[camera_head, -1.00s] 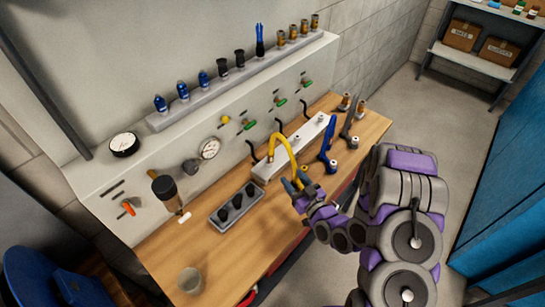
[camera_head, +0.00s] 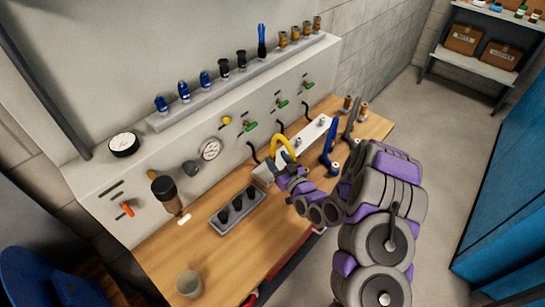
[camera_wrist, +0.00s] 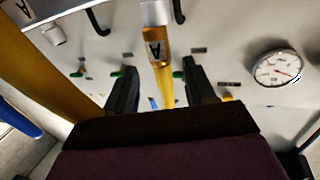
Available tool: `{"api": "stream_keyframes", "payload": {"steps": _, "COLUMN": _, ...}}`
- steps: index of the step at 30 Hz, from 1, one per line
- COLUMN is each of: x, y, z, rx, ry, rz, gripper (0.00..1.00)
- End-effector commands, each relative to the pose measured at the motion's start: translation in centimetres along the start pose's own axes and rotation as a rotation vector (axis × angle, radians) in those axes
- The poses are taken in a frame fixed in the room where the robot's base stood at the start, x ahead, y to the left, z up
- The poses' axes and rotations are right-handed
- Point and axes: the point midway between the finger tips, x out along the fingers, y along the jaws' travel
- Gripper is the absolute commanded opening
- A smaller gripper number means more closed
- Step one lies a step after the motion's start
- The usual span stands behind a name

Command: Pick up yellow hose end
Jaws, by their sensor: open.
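The yellow hose (camera_head: 281,141) arches over the white block on the workbench in the head view. In the wrist view its end, a yellow piece marked "A" (camera_wrist: 155,55) with a pale tip, lies between my open fingers. My gripper (camera_head: 279,163) is at the hose in the head view and hides its lower end. In the wrist view my gripper (camera_wrist: 160,85) shows dark fingers on both sides of the hose end, apart from it. A wider yellow stretch of hose (camera_wrist: 45,65) runs along the left of the wrist view.
A blue hose (camera_head: 328,145) and a grey hose (camera_head: 350,125) stand to the right. A grey holder with black fittings (camera_head: 222,221) and a cup (camera_head: 189,283) are on the wooden bench (camera_head: 235,262). The panel behind carries gauges (camera_head: 209,149) and green-handled valves.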

Motion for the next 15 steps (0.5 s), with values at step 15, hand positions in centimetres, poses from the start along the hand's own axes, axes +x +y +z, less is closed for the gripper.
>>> {"api": "stream_keyframes", "payload": {"steps": 15, "x": 3.7, "y": -0.2, "z": 0.0, "rx": 0.000, "ry": 0.003, "rz": -0.001, "gripper": 0.55}}
